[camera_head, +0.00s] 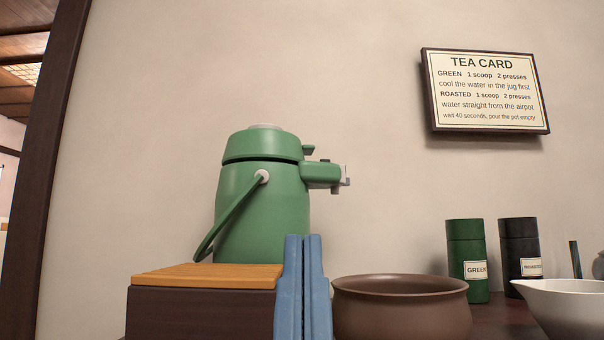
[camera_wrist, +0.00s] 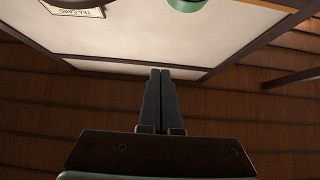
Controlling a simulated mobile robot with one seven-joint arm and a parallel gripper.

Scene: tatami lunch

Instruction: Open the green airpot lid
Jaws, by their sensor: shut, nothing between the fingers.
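The green airpot (camera_head: 262,205) stands upright behind an orange-topped dark box. Its lid (camera_head: 262,146) lies flat and level on the body, with a pale disc on top and a small tab at its right front. The spout (camera_head: 322,173) points right, and the carrying handle (camera_head: 232,219) hangs down to the left. The airpot's base is hidden. My gripper (camera_head: 303,238) shows as two upright blue fingers, lower right of the lid and apart from it. The fingers (camera_wrist: 160,72) are together and empty in the wrist view. A green part (camera_wrist: 187,4) at its top edge may be the airpot.
The box (camera_head: 205,275) is left of my fingers, and a brown bowl (camera_head: 400,310) is close on the right. Green (camera_head: 467,250) and black (camera_head: 520,250) canisters and a white bowl (camera_head: 570,308) stand farther right. A tea card (camera_head: 484,92) hangs on the wall. Space above the lid is clear.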

